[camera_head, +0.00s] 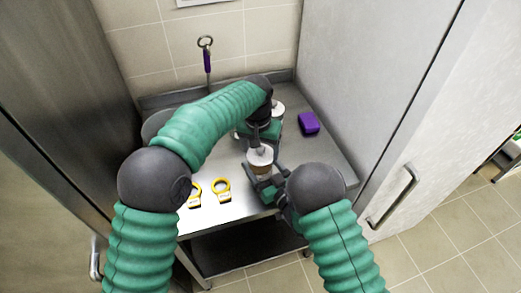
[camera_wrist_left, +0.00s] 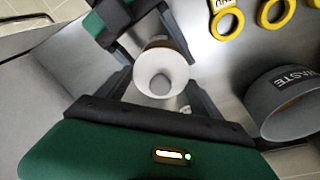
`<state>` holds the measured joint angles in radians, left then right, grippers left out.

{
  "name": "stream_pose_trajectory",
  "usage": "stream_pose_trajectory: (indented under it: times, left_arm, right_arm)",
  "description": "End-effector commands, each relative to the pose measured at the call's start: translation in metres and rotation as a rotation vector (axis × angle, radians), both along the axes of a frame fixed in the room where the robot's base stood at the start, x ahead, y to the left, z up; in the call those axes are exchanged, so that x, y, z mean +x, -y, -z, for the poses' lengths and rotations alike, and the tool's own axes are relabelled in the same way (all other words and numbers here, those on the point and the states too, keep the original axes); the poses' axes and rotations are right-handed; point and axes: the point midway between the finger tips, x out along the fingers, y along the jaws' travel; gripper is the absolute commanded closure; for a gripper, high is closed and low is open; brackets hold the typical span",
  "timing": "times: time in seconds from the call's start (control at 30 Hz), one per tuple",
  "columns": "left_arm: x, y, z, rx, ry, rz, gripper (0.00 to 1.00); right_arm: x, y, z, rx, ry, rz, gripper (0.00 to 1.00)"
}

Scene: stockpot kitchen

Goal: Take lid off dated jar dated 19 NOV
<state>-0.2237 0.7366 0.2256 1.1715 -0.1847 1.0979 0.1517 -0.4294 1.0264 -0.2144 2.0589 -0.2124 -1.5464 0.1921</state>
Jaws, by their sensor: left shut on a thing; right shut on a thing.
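A jar (camera_head: 261,169) with a brownish body and a white lid (camera_head: 260,153) stands upright near the middle of the steel counter. In the left wrist view the round white lid (camera_wrist_left: 163,66) with its grey knob (camera_wrist_left: 160,85) faces the camera. My left gripper (camera_head: 259,142) reaches down from above and is shut on the lid. My right gripper (camera_head: 264,185) is shut on the jar's body from the front; it also shows in the left wrist view (camera_wrist_left: 150,35). I cannot read a date on the jar. Whether the lid is apart from the jar is unclear.
Another white-topped jar (camera_head: 278,107) stands behind, partly hidden by my left arm. A purple block (camera_head: 308,123) lies right. Yellow rings with tags (camera_head: 222,186) lie at the front left. A grey bin marked WASTE (camera_wrist_left: 290,105) is beside my left gripper. Tall cabinets flank the counter.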

Motion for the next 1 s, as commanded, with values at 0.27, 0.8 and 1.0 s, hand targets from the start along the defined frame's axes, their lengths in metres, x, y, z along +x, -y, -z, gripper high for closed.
stream_pose_trajectory:
  times: [0.27, 0.8, 1.0]
  left_arm:
    - [0.000, 0.000, -0.006, 0.000, 0.001, 0.000, 0.73]
    - [0.000, 0.000, -0.040, 0.000, -0.001, -0.001, 0.73]
    - [0.000, 0.000, -0.040, 0.000, -0.001, 0.000, 0.73]
  right_arm:
    - [0.000, 0.000, 0.000, 0.000, 0.000, 0.000, 0.99]
    - [0.000, 0.000, 0.000, 0.000, 0.000, 0.000, 0.16]
    - [0.000, 0.000, 0.000, 0.000, 0.000, 0.000, 0.01]
